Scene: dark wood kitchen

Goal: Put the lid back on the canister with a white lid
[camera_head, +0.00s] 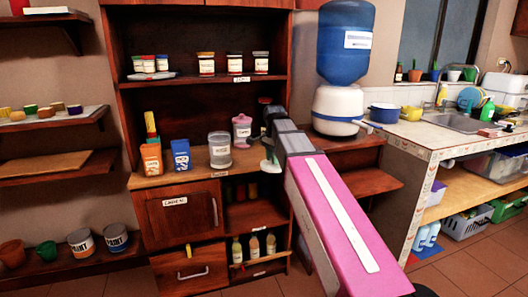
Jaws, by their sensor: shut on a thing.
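A clear greyish canister (219,152) stands upright on the wooden counter of the hutch. Its top looks pale, and I cannot tell whether it is open. A pink canister with a pink top (242,132) stands just right of and behind it. My gripper (268,152) is at the end of my pink arm, to the right of both canisters and apart from the clear one. It is shut on a small pale thing (270,164), perhaps the white lid; its shape is mostly hidden by my arm. My fingers are small and dark here.
An orange box (151,158) and a blue box (181,154) stand left on the counter (170,179). Several jars (206,63) line the shelf above. A blue water dispenser (345,45) stands close on the right. The counter's front strip is clear.

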